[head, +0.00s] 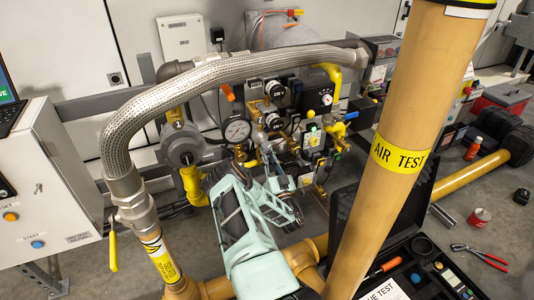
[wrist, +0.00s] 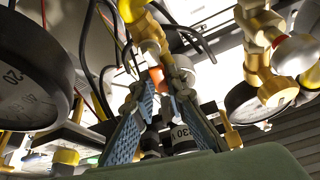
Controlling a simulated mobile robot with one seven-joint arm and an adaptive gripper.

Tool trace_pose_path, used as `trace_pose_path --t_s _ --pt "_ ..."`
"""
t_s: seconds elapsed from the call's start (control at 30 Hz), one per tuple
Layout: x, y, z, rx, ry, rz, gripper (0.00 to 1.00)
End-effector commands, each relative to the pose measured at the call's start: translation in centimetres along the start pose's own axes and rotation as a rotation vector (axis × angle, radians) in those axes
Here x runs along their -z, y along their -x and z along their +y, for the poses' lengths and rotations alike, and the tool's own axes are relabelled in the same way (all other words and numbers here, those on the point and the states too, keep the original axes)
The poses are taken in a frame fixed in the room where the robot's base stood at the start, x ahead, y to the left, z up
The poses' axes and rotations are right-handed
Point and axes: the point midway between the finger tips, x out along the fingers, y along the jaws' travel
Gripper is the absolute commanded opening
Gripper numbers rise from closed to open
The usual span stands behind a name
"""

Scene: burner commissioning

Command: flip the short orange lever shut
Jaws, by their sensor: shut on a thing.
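In the wrist view an orange piece (wrist: 157,78), taken to be the short orange lever, shows between the far ends of my gripper's two blue-padded fingers (wrist: 160,88). The fingers are closed in on it; their exact contact is hard to make out. In the head view my pale green gripper (head: 270,150) reaches into the pipework, right of and below the round white gauge (head: 237,131). The lever at the fingertips is not clear there. An orange handle (head: 228,92) shows above that gauge, apart from my gripper; I cannot tell whether it is the same part.
Dark gauges crowd both sides of my gripper in the wrist view, the left one (wrist: 30,75) very near. A braided hose (head: 200,82) arches over the burner pipework. A thick tan pipe (head: 400,120) stands at the right. An open black case (head: 430,265) lies in front.

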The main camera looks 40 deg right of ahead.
Motion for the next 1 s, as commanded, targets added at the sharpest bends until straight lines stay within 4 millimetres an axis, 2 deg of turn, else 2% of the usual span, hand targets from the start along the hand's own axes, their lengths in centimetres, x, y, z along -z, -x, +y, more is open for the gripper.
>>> trace_pose_path --t_s 0.37,1.0 --pt "0.2 0.0 0.6 -0.06 -0.135 0.001 0.0" --pt "-0.7 0.4 2.5 -0.286 -0.68 0.002 0.0"
